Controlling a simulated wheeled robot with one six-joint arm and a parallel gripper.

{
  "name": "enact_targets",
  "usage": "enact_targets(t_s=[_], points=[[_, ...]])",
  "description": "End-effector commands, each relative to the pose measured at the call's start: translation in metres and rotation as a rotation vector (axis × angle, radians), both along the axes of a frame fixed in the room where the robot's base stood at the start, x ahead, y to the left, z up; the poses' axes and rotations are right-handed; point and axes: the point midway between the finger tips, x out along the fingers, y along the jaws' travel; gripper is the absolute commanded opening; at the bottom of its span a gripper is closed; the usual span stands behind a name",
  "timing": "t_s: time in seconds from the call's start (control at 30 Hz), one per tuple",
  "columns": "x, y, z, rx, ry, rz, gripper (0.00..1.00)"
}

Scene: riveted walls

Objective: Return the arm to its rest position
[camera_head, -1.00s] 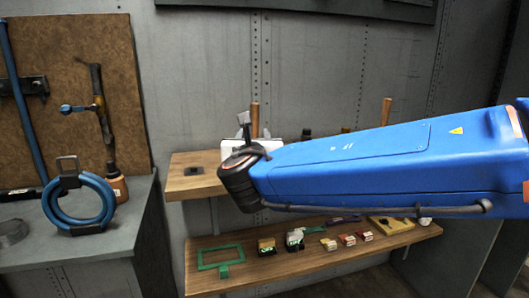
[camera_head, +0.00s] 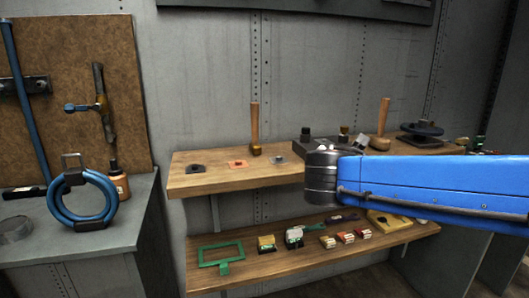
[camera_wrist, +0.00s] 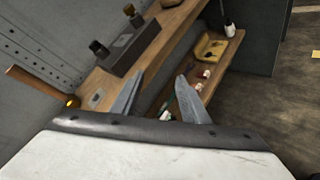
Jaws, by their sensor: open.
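My blue arm (camera_head: 430,185) reaches in from the right in the head view, in front of the wooden shelves. Its dark ribbed joint (camera_head: 321,178) is near the middle, before the upper shelf (camera_head: 215,180). My gripper cannot be made out in the head view. In the wrist view my gripper (camera_wrist: 158,90) has its two grey fingers apart, with nothing seen between them but the shelves beyond. The wrist view is tilted and looks down along the shelves.
Wooden-handled tools (camera_head: 254,128) and a dark block (camera_wrist: 131,45) stand on the upper shelf. The lower shelf (camera_head: 300,262) holds a green frame (camera_head: 221,256), small boxes and a yellow tray (camera_wrist: 210,46). A bench at left bears a blue ring (camera_head: 80,203). Open floor (camera_wrist: 285,100) lies at right.

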Motion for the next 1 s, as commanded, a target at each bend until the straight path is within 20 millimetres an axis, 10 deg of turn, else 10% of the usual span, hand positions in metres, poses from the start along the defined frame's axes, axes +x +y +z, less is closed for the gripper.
enact_targets(t_s=[0.2,0.4,0.7,1.0], points=[[-0.066,-0.086,-0.058,0.431,0.057,-0.356,0.41],[-0.133,-0.122,-0.108,0.822,0.069,-0.69,0.41],[-0.221,-0.12,-0.166,1.387,0.031,-1.185,0.41],[-0.254,-0.098,-0.185,1.688,0.002,-1.442,0.41]])
